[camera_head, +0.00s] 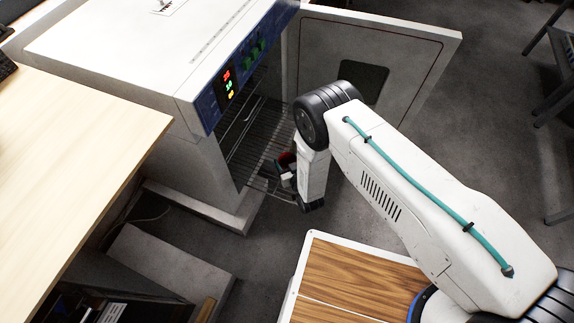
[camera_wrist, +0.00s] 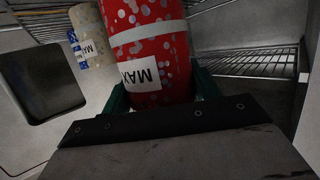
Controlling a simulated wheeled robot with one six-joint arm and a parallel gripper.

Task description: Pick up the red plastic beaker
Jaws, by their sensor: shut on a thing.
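The red beaker (camera_wrist: 152,58), with pale spots, a white band and a white label, fills the upper middle of the wrist view. The label's letters appear upside down. My gripper (camera_wrist: 160,90) is shut on the beaker, with a green finger on each side of it. In the head view my gripper (camera_head: 283,170) is at the open front of the drying oven (camera_head: 115,55), beside its wire shelf. There only a small red part of the beaker (camera_head: 287,159) shows; the arm hides most of it. I cannot tell whether the beaker touches the shelf.
A second, pale beaker with a label (camera_wrist: 90,38) stands behind and left of the red one. Wire shelves (camera_wrist: 245,62) lie to the right. The oven door (camera_head: 375,65) stands open. A wooden table (camera_head: 70,140) is at the left.

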